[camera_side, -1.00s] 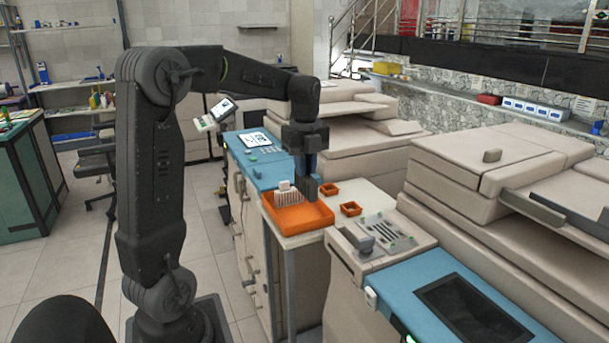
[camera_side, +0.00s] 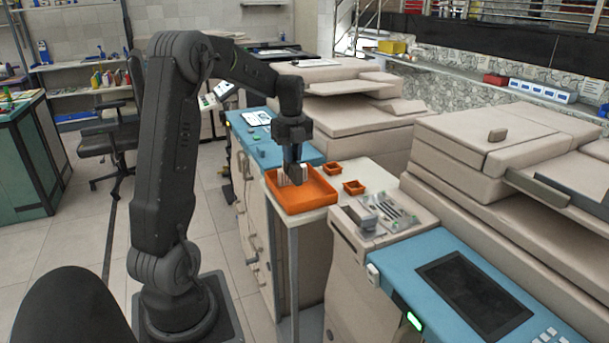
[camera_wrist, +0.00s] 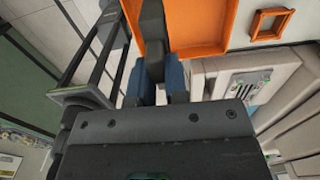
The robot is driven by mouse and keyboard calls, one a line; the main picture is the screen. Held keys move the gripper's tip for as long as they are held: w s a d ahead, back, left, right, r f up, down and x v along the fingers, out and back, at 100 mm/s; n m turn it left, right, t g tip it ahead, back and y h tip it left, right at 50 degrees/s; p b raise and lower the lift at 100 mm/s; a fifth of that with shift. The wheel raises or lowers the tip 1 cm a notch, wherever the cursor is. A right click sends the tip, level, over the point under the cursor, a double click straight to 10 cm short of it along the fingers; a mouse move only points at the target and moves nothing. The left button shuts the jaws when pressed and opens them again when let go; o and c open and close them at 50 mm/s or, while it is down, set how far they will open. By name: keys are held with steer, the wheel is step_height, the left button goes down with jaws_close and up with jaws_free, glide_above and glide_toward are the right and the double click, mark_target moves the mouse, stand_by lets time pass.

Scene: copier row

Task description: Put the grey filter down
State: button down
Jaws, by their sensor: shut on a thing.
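My gripper (camera_side: 292,150) points down over the orange tray (camera_side: 319,190) and is shut on the dark grey filter (camera_side: 294,175). In the side view the filter overlaps the tray's left part, in front of a pale object (camera_side: 282,180) that it partly hides. Whether the filter's lower end touches the tray floor I cannot tell. In the wrist view the filter (camera_wrist: 152,25) stands out between the blue-grey fingers (camera_wrist: 158,85), beside the tray's orange floor (camera_wrist: 205,22).
A copier with a blue panel (camera_side: 425,270) stands at the right. Another blue-topped unit (camera_side: 268,148) is behind.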

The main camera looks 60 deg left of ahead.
steer(key=shift+w+d+f, duration=0.25)
steer(key=shift+w+f, duration=0.25)
steer(key=shift+f, duration=0.5)
steer(key=shift+w+d+f, duration=0.2)
steer(key=shift+w+f, duration=0.3)
steer(key=shift+f, duration=0.5)
steer(key=shift+w+d+f, duration=0.25)
steer(key=shift+w+f, duration=0.25)
steer(key=shift+f, duration=0.5)
steer(key=shift+f, duration=0.15)
steer(key=c, duration=1.1)
jaws_free()
